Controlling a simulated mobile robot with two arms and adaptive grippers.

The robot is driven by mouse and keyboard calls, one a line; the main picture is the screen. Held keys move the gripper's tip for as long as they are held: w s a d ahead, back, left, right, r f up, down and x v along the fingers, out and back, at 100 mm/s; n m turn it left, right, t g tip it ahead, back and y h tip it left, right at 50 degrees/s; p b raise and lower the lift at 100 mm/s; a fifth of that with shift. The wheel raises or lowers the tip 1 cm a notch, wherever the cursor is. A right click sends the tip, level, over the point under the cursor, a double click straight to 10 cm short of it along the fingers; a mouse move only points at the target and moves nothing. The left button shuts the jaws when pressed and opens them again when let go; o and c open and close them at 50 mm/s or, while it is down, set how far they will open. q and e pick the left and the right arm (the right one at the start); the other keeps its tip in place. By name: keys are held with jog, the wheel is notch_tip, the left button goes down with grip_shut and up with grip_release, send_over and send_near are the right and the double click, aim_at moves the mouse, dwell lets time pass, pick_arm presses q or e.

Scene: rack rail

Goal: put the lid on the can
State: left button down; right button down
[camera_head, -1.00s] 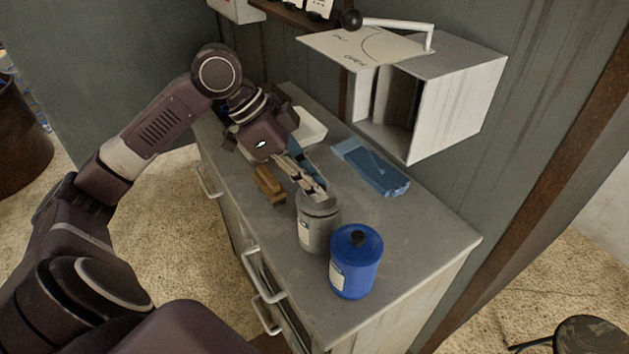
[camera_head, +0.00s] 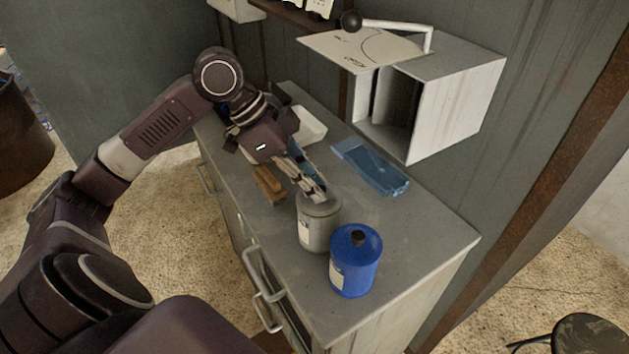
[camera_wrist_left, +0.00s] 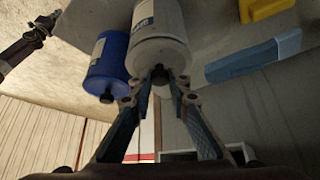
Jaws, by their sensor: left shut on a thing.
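The grey can (camera_head: 318,232) with a pale label stands upright on the cabinet top. Its grey lid (camera_head: 330,209) covers the mouth and looks about level on the rim; any small gap is too fine to tell. My left gripper (camera_head: 317,194) reaches down from the upper left and is shut on the lid's knob. In the left wrist view, the fingertips (camera_wrist_left: 160,86) pinch the dark knob (camera_wrist_left: 158,73), with the can (camera_wrist_left: 160,25) behind it. The fingers hide part of the lid. My right gripper is not in view.
A blue can (camera_head: 356,265) with a black knob stands close beside the grey can, towards the front right. A brown block (camera_head: 268,184), a blue flat item (camera_head: 372,167) and a white tray (camera_head: 310,126) lie farther back. An open wall box (camera_head: 455,105) overhangs the cabinet (camera_head: 425,235).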

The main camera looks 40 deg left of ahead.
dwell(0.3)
pick_arm(q)
jog(key=c, duration=1.3)
grip_release()
jog(key=shift+o, duration=0.2)
jog(key=shift+r, duration=0.1)
jog(key=shift+r+p, duration=3.45)
jog(key=shift+p, duration=0.4)
jog(key=shift+c, duration=0.2)
grip_shut()
